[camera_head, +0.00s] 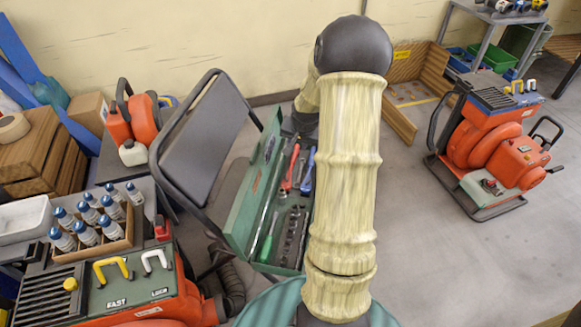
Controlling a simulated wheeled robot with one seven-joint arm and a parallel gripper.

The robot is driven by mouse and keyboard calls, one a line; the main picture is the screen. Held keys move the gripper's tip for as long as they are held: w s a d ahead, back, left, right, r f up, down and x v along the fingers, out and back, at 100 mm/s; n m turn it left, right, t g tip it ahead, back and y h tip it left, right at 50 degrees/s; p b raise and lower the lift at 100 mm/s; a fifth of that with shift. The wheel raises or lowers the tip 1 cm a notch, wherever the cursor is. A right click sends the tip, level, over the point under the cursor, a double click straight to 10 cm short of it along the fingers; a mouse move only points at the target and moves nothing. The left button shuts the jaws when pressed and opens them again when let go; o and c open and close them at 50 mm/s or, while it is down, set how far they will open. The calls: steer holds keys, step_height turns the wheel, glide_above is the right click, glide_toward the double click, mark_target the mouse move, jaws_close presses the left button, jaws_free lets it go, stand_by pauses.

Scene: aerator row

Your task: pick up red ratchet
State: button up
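The red ratchet (290,168) lies in an open green toolbox (240,215), near its far end. It has a red handle and lies lengthwise between the lid side and a blue-handled tool (308,172). The toolbox rests on a chair with a dark backrest (205,135). My arm, in pale ribbed sleeves, crosses the middle of the picture and covers the toolbox's right side. My gripper does not show; its distance from the ratchet and its opening cannot be seen.
A green-handled screwdriver (268,243) and several sockets (293,235) share the toolbox. An orange machine with bottles in a box (130,235) stands close at left. Another orange machine (490,150) stands at right. Floor (430,255) between my arm and that machine is clear.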

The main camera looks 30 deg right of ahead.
steer(key=b, duration=0.3)
glide_above(293, 160)
steer(key=s+a, duration=0.1)
steer(key=s, duration=0.1)
step_height(293, 160, down, 8)
steer(key=shift+f, duration=0.2)
steer(key=shift+w+d+f, duration=0.1)
steer(key=shift+f, duration=0.05)
steer(key=b+x, duration=0.2)
steer(key=x, duration=0.1)
steer(key=b+x, duration=0.1)
steer(key=x, duration=0.1)
steer(key=shift+s+f, duration=0.2)
steer(key=shift+f, duration=0.1)
steer(key=shift+r, duration=0.1)
jaws_close()
